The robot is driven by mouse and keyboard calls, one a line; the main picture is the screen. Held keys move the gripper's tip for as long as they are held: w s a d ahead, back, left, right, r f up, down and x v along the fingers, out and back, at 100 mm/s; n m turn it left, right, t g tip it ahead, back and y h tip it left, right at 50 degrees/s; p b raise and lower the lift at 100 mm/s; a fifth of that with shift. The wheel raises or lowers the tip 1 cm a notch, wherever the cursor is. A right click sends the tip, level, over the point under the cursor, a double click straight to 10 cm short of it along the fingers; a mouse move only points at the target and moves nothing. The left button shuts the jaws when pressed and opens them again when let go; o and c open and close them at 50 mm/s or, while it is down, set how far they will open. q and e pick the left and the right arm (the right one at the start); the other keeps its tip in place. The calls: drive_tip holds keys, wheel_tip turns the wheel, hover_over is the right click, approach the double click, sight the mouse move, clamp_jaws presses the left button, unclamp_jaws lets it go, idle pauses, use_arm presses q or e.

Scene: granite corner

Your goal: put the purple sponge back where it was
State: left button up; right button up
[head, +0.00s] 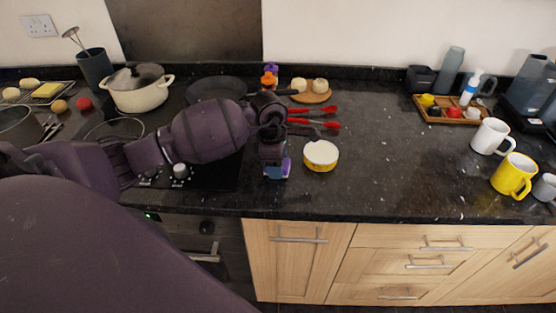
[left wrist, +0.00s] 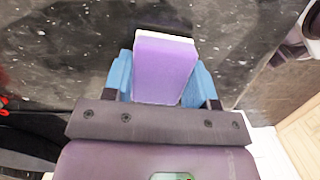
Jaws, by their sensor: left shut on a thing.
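The purple sponge (left wrist: 165,68) shows in the left wrist view as a purple block with a pale edge at its far end. My left gripper (left wrist: 162,85) is shut on it, with a blue finger on each side. In the head view the left gripper (head: 275,172) points down near the counter's front edge, left of a yellow and white bowl. Only a small purple bit of the sponge (head: 286,168) shows there, and I cannot tell whether it touches the counter. My right gripper is in neither view.
The yellow and white bowl (head: 320,156) stands just right of the left gripper. Red-handled utensils (head: 315,124) lie behind it. A cream pot (head: 138,92) and a dark pan (head: 215,90) are on the hob. Mugs (head: 491,137) stand at the right. The dark counter (head: 400,150) between is clear.

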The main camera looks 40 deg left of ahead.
use_arm(q)
drive_tip(key=o, duration=1.3)
drive_tip(key=shift+r, duration=0.1)
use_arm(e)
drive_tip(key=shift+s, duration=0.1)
